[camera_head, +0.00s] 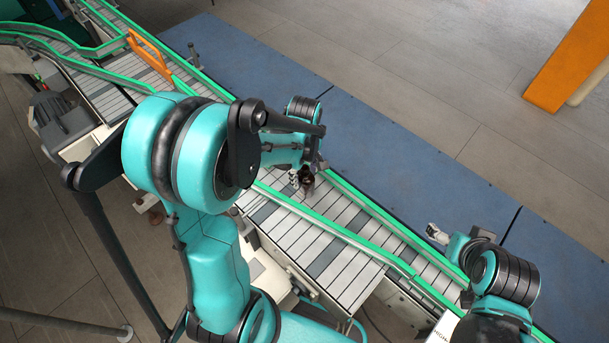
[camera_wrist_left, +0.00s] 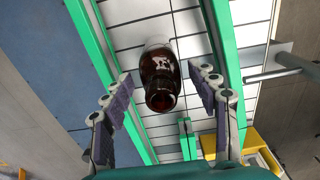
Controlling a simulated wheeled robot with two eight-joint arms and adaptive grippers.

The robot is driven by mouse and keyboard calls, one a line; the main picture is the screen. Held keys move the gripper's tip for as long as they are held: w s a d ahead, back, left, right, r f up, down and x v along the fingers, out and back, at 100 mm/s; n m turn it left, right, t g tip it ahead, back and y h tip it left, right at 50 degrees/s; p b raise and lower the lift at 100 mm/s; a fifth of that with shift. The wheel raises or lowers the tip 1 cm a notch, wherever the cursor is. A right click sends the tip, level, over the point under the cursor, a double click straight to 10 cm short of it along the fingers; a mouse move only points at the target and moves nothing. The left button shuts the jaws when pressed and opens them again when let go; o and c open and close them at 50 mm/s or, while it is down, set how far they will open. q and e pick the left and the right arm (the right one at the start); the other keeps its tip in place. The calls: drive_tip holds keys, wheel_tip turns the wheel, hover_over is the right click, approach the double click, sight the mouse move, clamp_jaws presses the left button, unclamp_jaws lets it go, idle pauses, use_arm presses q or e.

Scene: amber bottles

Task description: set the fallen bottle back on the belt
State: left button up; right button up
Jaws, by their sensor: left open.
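A brown glass bottle (camera_wrist_left: 158,66) is over the slatted belt (camera_wrist_left: 125,12), between the green rails, with its open mouth facing the left wrist camera. In the head view the bottle (camera_head: 308,187) is a small dark shape, partly hidden by my gripper. I cannot tell for sure whether it stands or lies. My left gripper (camera_wrist_left: 160,84) is open, with one finger on each side of the bottle and visible gaps between. In the head view my left gripper (camera_head: 303,180) is over the belt. My right gripper (camera_head: 437,235) is beyond the belt's far rail, small in view.
Green rails (camera_head: 370,205) edge the belt on both sides. An orange arch (camera_head: 150,55) spans the belt at the upper left. A blue mat (camera_head: 380,140) lies beyond the belt, and an orange post (camera_head: 568,60) stands at the upper right.

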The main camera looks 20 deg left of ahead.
use_arm(q)
wheel_tip(320, 180, up, 9)
drive_tip(key=shift+s+f+p, duration=0.1)
drive_tip(key=shift+p, duration=0.45)
drive_tip(key=shift+s+r, duration=0.1)
drive_tip(key=shift+r, duration=0.6)
drive_tip(key=s+d+r+m+t, duration=0.2)
drive_tip(key=s+m+t, duration=0.1)
drive_tip(key=m, duration=0.4)
drive_tip(key=s+d+r+m+t, duration=0.2)
drive_tip(key=s+m+t, duration=0.2)
drive_tip(key=s+m, duration=0.2)
drive_tip(key=shift+s+r+m, duration=0.25)
drive_tip(key=shift+r+m, duration=0.05)
drive_tip(key=shift+m, duration=0.3)
